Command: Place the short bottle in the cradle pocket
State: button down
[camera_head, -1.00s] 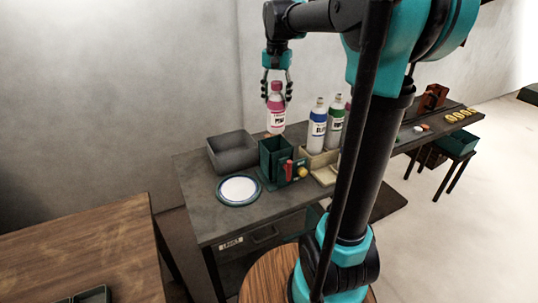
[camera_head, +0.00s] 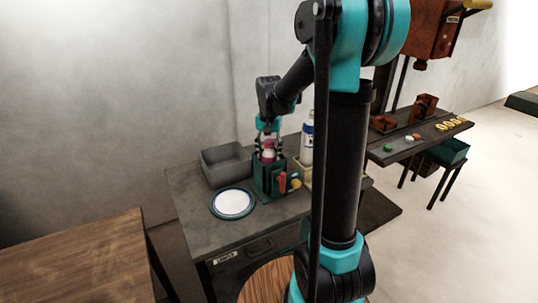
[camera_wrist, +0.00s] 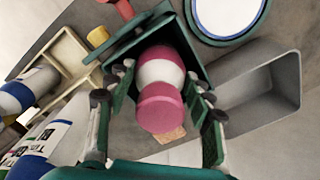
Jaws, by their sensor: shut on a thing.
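The short bottle (camera_head: 268,155) has a pink cap and white shoulders. It is upright between the fingers of my gripper (camera_head: 268,146), which is shut on it. In the head view its lower part is hidden inside a dark green square box (camera_head: 261,182). In the wrist view the bottle (camera_wrist: 162,92) shows from above, within the box's opening (camera_wrist: 205,72); whether its base touches the box floor cannot be seen. A cream cradle (camera_head: 305,172) stands just right of the box, with a blue-labelled white bottle (camera_head: 307,142) in it.
A grey open tray (camera_head: 226,165) is left of the box. A blue-rimmed white plate (camera_head: 232,203) lies in front. A red lever (camera_head: 282,182) and a yellow knob (camera_head: 296,184) sit at the box's front right. My arm hides the bench's right part.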

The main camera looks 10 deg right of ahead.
jog(key=shift+f, duration=0.35)
jog(key=c, duration=0.9)
grip_release()
jog(key=shift+f, duration=0.1)
notch_tip(320, 180, up, 12)
jog(key=shift+f, duration=0.1)
jog(key=shift+s, duration=0.25)
jog(key=s+d+f+n+t, duration=0.2)
jog(key=s+f, duration=0.7)
jog(key=s, duration=0.1)
jog(key=s+d+f+n+t, duration=0.2)
jog(key=s+f+n, duration=0.1)
jog(key=s+f, duration=0.6)
jog(key=s, duration=0.2)
jog(key=shift+s+f, duration=0.2)
jog(key=shift+s, duration=0.1)
